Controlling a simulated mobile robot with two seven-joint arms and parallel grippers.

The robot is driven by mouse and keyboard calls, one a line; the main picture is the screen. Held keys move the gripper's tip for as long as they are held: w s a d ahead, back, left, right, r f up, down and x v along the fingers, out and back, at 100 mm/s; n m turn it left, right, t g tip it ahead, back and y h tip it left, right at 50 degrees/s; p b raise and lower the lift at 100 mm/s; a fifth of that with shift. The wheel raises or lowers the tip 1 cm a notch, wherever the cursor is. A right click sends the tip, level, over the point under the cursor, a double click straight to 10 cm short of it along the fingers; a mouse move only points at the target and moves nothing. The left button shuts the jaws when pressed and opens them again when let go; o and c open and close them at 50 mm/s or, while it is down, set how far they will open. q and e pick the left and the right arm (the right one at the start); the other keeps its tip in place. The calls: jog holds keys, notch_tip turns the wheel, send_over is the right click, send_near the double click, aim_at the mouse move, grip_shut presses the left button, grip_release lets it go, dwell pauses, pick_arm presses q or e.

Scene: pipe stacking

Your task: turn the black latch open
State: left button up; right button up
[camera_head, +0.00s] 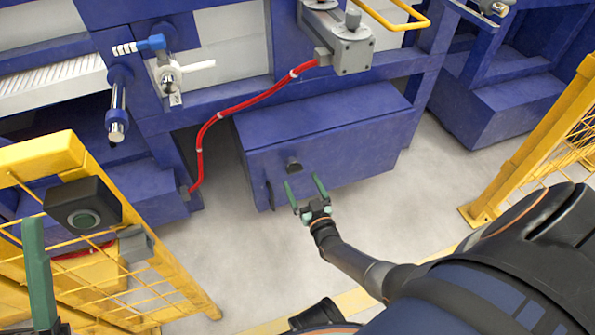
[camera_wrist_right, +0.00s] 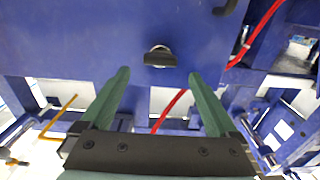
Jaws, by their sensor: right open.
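The black latch (camera_head: 293,164) is a small dark knob on the front face of the blue box (camera_head: 330,140). In the right wrist view, the latch (camera_wrist_right: 160,60) is a short black bar lying level across the picture, with a pale round base behind it. My right gripper (camera_head: 304,184) is open and empty in front of the box. In the right wrist view, its two green fingers (camera_wrist_right: 159,78) point at the box face, and the latch lies between and just beyond their tips. One green finger of my left gripper (camera_head: 38,270) shows at the lower left; its other finger is not visible.
A black handle (camera_head: 270,195) sits on the box's left part. A red hose (camera_head: 230,108) runs above the box and down its left side. Yellow fences stand left (camera_head: 165,270) and right (camera_head: 540,140). The grey floor (camera_head: 235,255) before the box is clear.

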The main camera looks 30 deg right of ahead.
aim_at(296, 171)
pick_arm(q)
jog(key=shift+d+f+b, duration=0.15)
jog(key=shift+f+b, duration=0.45)
jog(key=shift+f, duration=0.45)
pick_arm(e)
jog(key=shift+x, duration=2)
jog(key=shift+c, duration=0.3)
jog(key=c, duration=1.3)
pick_arm(q)
jog(key=shift+w, duration=0.1)
